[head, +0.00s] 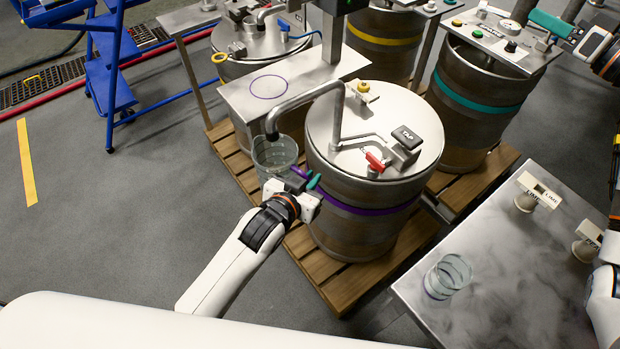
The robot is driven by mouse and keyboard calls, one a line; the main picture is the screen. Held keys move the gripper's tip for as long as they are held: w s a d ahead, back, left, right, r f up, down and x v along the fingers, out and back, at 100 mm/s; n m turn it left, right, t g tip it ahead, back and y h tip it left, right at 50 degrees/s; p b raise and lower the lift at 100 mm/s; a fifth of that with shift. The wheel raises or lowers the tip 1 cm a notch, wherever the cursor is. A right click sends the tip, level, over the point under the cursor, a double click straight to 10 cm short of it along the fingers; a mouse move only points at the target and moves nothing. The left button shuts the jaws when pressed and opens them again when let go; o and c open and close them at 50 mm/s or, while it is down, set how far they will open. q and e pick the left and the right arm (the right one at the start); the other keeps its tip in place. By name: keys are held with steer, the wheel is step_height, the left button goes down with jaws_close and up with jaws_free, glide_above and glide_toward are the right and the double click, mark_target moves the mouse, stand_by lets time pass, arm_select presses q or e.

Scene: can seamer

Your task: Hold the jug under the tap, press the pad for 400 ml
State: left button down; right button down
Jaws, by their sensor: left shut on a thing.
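A clear jug (268,160) is at the left side of the purple-banded steel drum (365,222). My left gripper (303,182) is shut on the jug's right side. The bent metal tap (300,103) ends in a dark nozzle that appears just above the jug's mouth. I cannot make out any liquid in the jug. A dark pad (408,137) with pale lettering stands on a bracket on the drum lid, near a red lever (375,161).
More banded drums stand behind on wooden pallets (342,282). A steel bench (500,275) at the lower right holds a clear glass vessel (447,275) and small labelled stands. A button panel (490,40) lies near my right gripper. Blue steps (108,75) stand at the left; the floor below is open.

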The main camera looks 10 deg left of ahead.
steer(key=a+f+m+g+h, duration=0.2)
steer(key=a+f+g+h, duration=0.1)
steer(key=f, duration=0.4)
steer(key=a+f+m+g+h, duration=0.2)
steer(key=a+f+g+h, duration=0.1)
steer(key=a+f+h, duration=0.2)
steer(key=s+a+f+m+g+h, duration=0.1)
steer(key=a+f+m+g+h, duration=0.2)
steer(key=a+f+h, duration=0.2)
steer(key=shift+a+f, duration=1.8)
steer(key=shift+f, duration=3.25)
steer(key=shift+r, duration=0.1)
steer(key=shift+r, duration=1.15)
